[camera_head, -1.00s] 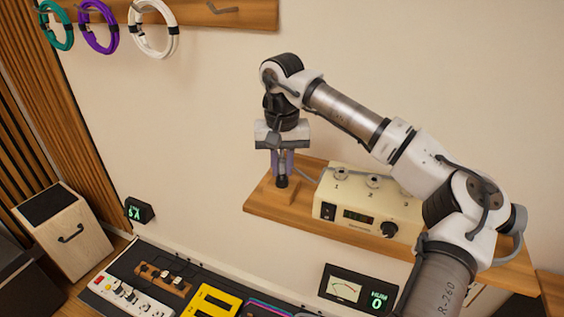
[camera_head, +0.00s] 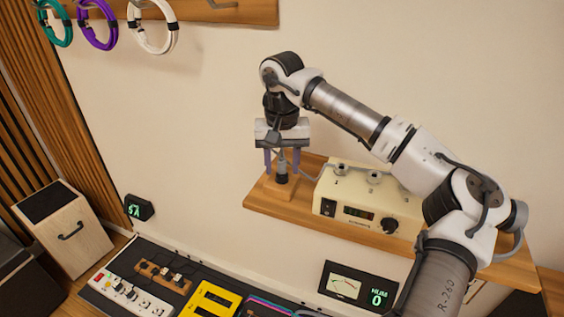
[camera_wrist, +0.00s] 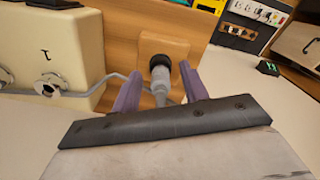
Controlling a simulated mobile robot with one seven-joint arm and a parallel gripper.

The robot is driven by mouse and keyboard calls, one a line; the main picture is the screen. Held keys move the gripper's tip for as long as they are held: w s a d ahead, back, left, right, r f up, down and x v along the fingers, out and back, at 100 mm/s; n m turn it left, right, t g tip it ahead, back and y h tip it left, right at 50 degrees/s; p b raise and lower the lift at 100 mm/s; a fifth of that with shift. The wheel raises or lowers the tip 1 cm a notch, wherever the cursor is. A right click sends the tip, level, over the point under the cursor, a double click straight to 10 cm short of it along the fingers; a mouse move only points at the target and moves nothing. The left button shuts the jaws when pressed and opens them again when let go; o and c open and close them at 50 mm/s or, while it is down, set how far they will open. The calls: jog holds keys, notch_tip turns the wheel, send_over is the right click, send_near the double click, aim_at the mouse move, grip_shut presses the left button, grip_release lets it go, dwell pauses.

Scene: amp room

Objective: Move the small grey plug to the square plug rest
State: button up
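The small grey plug (camera_head: 282,172) stands upright on the square wooden plug rest (camera_head: 271,188), at the left end of the wall shelf. In the wrist view the plug (camera_wrist: 160,76) has a grey body and a dark end against the square rest (camera_wrist: 178,47). My gripper (camera_head: 282,162) is open, its two purple fingers spread on either side of the plug, with visible gaps. The fingers also show apart in the wrist view (camera_wrist: 162,84). A grey cable (camera_wrist: 118,77) runs from the plug past the amp's side. The plug's exact seating on the rest is hard to see.
A cream amp box (camera_head: 340,202) with numbered jacks stands right of the rest on the wooden shelf (camera_head: 300,218). Below are a power strip (camera_head: 125,292), a yellow unit (camera_head: 212,300) and a meter panel reading HUM 0 (camera_head: 360,290). Coiled cables (camera_head: 152,28) hang upper left.

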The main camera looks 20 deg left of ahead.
notch_tip(320, 180, up, 14)
jog(key=b, duration=0.2)
dwell(0.4)
jog(key=shift+s+f, duration=0.1)
jog(key=shift+f, duration=0.1)
dwell(0.3)
